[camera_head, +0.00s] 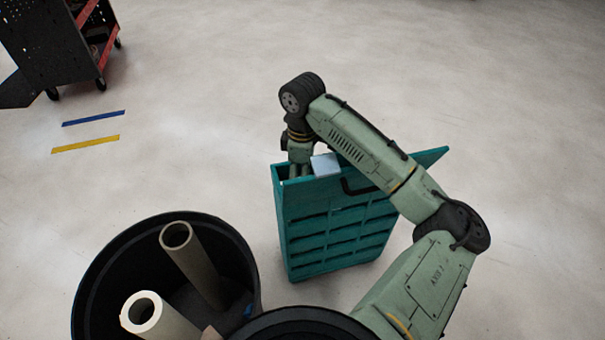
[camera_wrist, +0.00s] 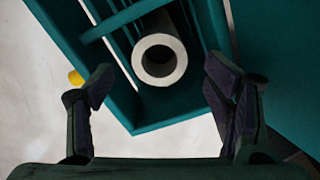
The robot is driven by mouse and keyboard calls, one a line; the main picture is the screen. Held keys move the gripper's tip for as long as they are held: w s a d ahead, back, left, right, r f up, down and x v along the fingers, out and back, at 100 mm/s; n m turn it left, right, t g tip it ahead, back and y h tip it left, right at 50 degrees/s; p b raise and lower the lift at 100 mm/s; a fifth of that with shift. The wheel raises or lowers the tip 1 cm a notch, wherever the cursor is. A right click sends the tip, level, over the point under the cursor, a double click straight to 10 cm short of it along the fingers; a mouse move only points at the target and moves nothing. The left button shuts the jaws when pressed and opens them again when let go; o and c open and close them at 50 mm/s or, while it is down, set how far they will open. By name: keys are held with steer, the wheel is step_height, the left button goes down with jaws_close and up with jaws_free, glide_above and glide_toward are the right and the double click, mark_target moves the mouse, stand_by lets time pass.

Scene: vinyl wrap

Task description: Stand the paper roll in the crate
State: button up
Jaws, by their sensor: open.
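The teal crate (camera_head: 340,235) stands on the floor right of centre in the head view, and its slatted wall faces me. In the wrist view the crate (camera_wrist: 150,122) has narrow compartments. A pale hollow roll (camera_wrist: 180,63) stands in its end compartment with its round open end facing the camera. My gripper (camera_wrist: 163,80) is open, with one finger on each side of the roll's end and visible gaps to it. In the head view my gripper (camera_head: 300,171) points down at the crate's left end, its fingertips partly hidden by the crate wall. The roll's lower part is hidden.
A black round bin (camera_head: 95,285) at lower left holds a beige tube (camera_head: 195,262) and a whitish tube (camera_head: 160,315). A pale blue block-like thing (camera_head: 325,164) shows at the crate's top. A dark cart (camera_head: 60,45) stands far left. Floor right is clear.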

step_height(320, 180, up, 12)
stand_by(0.4)
